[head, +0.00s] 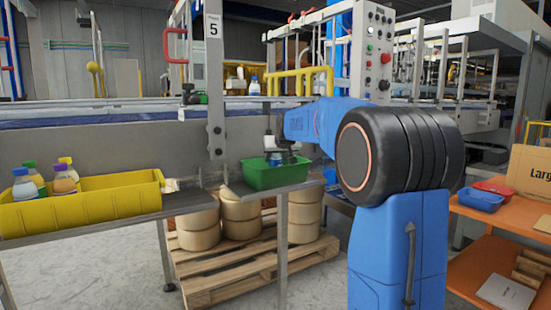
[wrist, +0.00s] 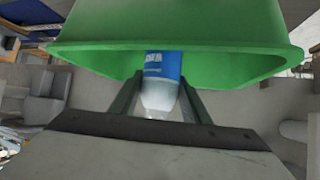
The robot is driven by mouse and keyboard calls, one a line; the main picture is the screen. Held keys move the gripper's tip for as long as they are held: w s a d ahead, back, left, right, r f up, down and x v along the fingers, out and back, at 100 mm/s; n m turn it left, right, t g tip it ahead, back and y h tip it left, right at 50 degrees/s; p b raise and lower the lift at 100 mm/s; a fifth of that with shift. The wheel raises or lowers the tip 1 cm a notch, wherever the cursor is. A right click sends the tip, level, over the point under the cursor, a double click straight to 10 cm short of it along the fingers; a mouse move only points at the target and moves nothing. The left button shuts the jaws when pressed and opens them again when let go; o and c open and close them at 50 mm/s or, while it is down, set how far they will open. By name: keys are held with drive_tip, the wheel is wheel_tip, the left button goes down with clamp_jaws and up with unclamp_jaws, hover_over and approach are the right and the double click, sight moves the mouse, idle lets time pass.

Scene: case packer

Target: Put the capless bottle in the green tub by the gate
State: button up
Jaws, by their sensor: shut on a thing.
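The green tub (head: 262,178) stands on the end of a narrow grey shelf beside a grey post. My gripper (head: 279,155) is at the tub's opening, reaching in from the right. In the wrist view my gripper (wrist: 160,105) is shut on a bottle (wrist: 163,68) with a blue label and a white end. The bottle lies between the two dark fingers, and its far part overlaps the green tub (wrist: 220,62). I cannot tell whether it touches the tub. Its top is not clear, so I cannot see whether it has a cap.
A yellow bin (head: 95,206) at left holds several bottles with coloured caps. Wooden drums (head: 240,218) sit on a pallet (head: 235,268) below. An orange bench (head: 490,215) at right carries a blue tray (head: 480,202) and a red tray (head: 497,188).

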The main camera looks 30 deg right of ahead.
drive_tip(key=o, duration=1.3)
drive_tip(key=shift+f, duration=0.1)
drive_tip(key=shift+c, duration=0.2)
drive_tip(key=shift+s+r, duration=0.25)
drive_tip(key=shift+r, duration=0.1)
drive_tip(key=v, duration=1.1)
drive_tip(key=shift+a, duration=0.15)
drive_tip(key=shift+s+r, duration=0.1)
drive_tip(key=shift+s, duration=0.05)
